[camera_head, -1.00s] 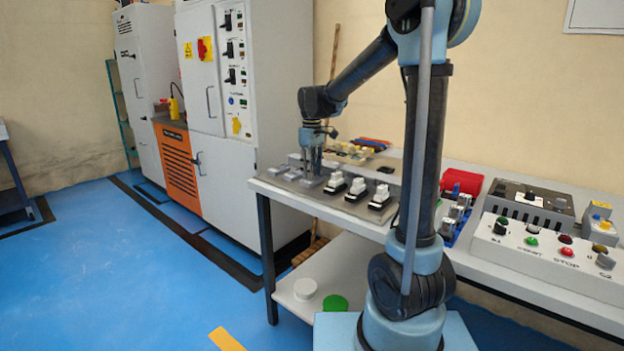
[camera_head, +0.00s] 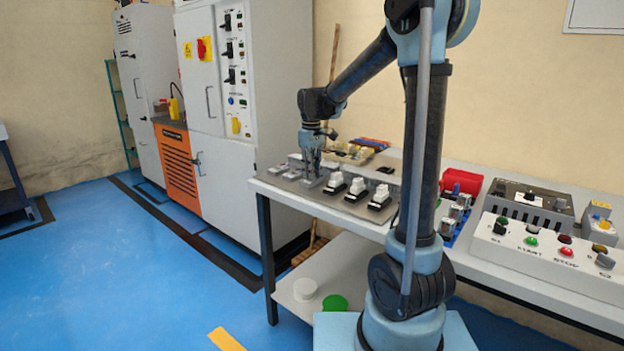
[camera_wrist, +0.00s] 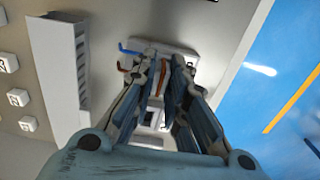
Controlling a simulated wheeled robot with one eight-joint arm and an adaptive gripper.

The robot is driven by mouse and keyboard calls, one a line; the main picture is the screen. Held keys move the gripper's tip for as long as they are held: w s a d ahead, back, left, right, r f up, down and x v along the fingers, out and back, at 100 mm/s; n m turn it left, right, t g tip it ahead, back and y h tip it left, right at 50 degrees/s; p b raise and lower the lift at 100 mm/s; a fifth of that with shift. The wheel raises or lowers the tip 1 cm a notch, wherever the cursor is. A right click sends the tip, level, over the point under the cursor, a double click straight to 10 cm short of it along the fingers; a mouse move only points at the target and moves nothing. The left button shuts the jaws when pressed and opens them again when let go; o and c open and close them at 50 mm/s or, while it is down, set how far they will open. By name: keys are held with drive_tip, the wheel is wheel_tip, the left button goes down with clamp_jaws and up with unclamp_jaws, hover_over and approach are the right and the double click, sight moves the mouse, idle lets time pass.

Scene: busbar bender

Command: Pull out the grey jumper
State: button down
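I cannot make out the grey jumper; the fingers may hide it. In the wrist view, a pale block (camera_wrist: 179,46) lies beyond my fingertips. A blue wire (camera_wrist: 133,49) and an orange-red wire (camera_wrist: 125,68) stick out at its left side. Another orange-red strand (camera_wrist: 163,80) shows between the fingers. My gripper (camera_wrist: 164,62) points at this block, with a gap visible between its fingertips. In the head view, my gripper (camera_head: 313,176) reaches down to the left end of a row of small blocks on the workbench (camera_head: 265,183). Contact there is too small to judge.
White-topped black blocks (camera_head: 357,187) stand just right of my gripper. A red bin (camera_head: 462,182) and a control box with buttons (camera_head: 545,247) are further right. A white and orange cabinet (camera_head: 225,175) stands left of the bench. The wrist view shows a slotted pale strip (camera_wrist: 62,75).

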drive_tip(key=shift+r, duration=1.25)
drive_tip(key=shift+r, duration=2.5)
